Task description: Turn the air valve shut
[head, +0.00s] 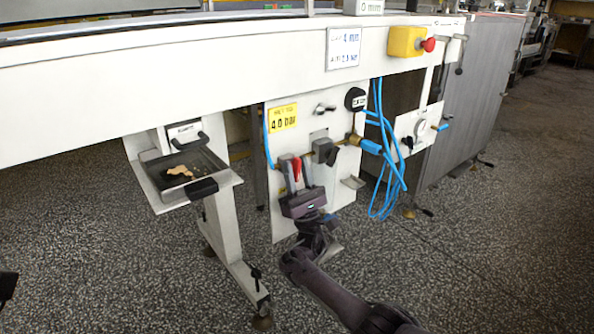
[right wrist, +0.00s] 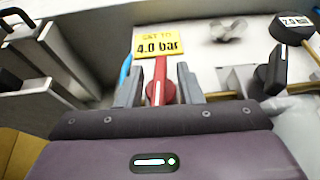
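The air valve's red handle (head: 296,168) is on the white panel (head: 283,222), below the yellow "4.0 bar" label (head: 283,118). In the right wrist view the red handle (right wrist: 157,88) points up, with a pale stripe along it. My right gripper (head: 302,178) is in front of the panel, fingers pointing up. In the right wrist view its two grey fingers (right wrist: 160,85) stand apart on either side of the handle, with narrow gaps showing. The handle's lower end is hidden behind the gripper body. My left gripper is not recognisable; only a dark fragment shows at the head view's left edge.
Right of the handle are a grey block with a black lever (head: 324,150), a brass fitting and a black-faced gauge (head: 355,99). Blue hoses (head: 388,185) hang further right. A metal tray (head: 180,172) juts out at left. Open speckled floor lies in front.

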